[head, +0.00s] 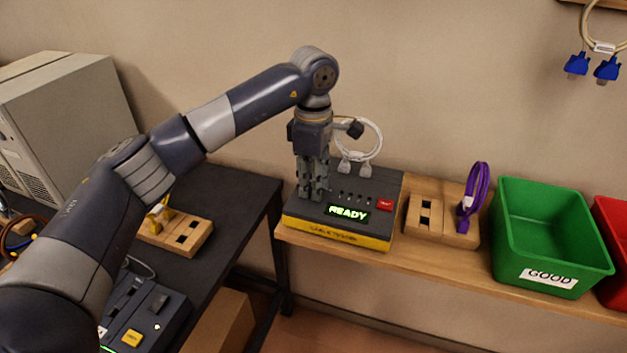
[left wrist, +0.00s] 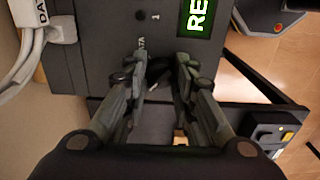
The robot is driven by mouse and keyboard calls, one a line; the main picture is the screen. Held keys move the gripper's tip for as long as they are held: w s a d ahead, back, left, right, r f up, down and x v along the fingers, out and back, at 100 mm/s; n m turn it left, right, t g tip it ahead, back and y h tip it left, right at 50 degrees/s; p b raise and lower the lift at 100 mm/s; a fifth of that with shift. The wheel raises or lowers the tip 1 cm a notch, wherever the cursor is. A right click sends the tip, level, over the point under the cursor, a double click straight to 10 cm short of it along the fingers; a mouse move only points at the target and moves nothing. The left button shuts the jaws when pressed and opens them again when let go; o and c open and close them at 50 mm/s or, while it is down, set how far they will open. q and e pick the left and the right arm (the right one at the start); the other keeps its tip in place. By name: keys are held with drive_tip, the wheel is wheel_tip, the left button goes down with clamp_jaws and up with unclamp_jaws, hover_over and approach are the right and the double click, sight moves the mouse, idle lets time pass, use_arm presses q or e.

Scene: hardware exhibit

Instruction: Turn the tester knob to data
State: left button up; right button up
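The cable tester (head: 340,238) is a dark box with a yellow front edge, standing at the left end of the wooden shelf. Its green display (head: 348,211) reads READY. My left gripper (head: 312,196) points down over the tester's left part and hides the knob in the head view. In the left wrist view my left gripper (left wrist: 161,64) has its fingers partly closed, with a gap between the tips. A dark part, perhaps the knob, lies between them; contact is unclear. My right gripper is not in view.
To the right are a wooden block (head: 427,219) with a purple cable (head: 473,195), a green GOOD bin (head: 545,225) and a red bin (head: 611,240). A dark table (head: 245,190) stands left.

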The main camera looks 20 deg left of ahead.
use_arm(q)
drive_tip(key=shift+m, duration=0.7)
drive_tip(key=m, duration=0.4)
drive_tip(key=shift+b, duration=0.3)
drive_tip(key=m, duration=0.3)
drive_tip(key=shift+m, duration=0.4)
drive_tip(key=m, duration=0.5)
drive_tip(key=shift+m, duration=0.3)
drive_tip(key=m, duration=0.4)
drive_tip(key=shift+m, duration=0.4)
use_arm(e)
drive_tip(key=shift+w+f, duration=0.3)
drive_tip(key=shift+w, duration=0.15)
use_arm(q)
drive_tip(key=shift+m, duration=0.3)
drive_tip(key=o, duration=1.1)
